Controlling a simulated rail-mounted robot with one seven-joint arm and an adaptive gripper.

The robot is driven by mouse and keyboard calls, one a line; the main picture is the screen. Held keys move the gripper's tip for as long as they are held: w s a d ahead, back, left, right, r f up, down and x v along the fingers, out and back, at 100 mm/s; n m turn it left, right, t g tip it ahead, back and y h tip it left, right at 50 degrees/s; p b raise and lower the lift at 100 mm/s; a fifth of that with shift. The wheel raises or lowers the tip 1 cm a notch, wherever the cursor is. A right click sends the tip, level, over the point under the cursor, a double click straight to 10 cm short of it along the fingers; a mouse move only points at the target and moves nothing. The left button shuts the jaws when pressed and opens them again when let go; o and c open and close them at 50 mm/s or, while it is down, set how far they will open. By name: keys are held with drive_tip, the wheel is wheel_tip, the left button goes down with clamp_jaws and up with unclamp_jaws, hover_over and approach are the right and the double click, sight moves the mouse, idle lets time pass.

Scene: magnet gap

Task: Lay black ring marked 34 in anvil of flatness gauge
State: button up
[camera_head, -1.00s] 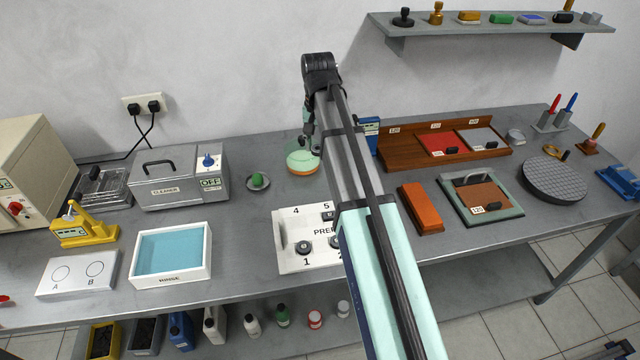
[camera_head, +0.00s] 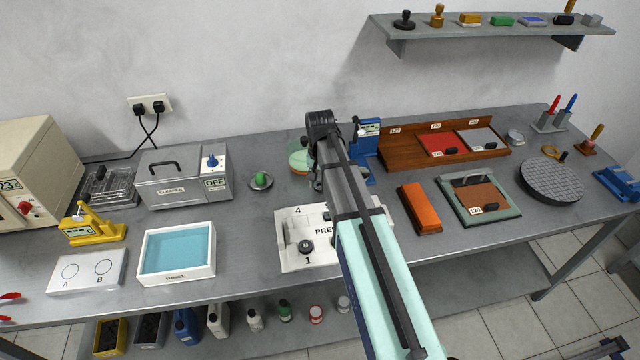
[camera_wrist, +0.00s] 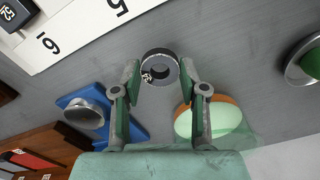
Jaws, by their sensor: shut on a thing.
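The black ring (camera_wrist: 147,62) with a white mark is held between the fingertips of my gripper (camera_wrist: 160,72) in the wrist view. The mark is partly legible and looks like 34. The ring is above the grey bench. A blue gauge (camera_head: 368,150) with a small display stands just right of my wrist in the head view. Its blue base (camera_wrist: 118,125) and a round silver cup, likely the anvil (camera_wrist: 84,112), show at left in the wrist view, apart from the ring. In the head view my arm hides the ring and most of my gripper.
A white numbered board (camera_head: 296,258) lies nearer the front. A wooden rack (camera_head: 395,150) with red and grey pads is right of the blue gauge. A small dish with a green knob (camera_head: 260,181) is farther left.

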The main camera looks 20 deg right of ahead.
drive_tip(key=shift+f, duration=0.85)
drive_tip(key=shift+f, duration=0.1)
drive_tip(key=o, duration=1.1)
drive_tip(key=shift+c, duration=0.2)
wheel_tip(320, 180, up, 11)
drive_tip(key=b, duration=0.3)
drive_tip(key=shift+o, duration=0.4)
drive_tip(key=shift+r, duration=0.65)
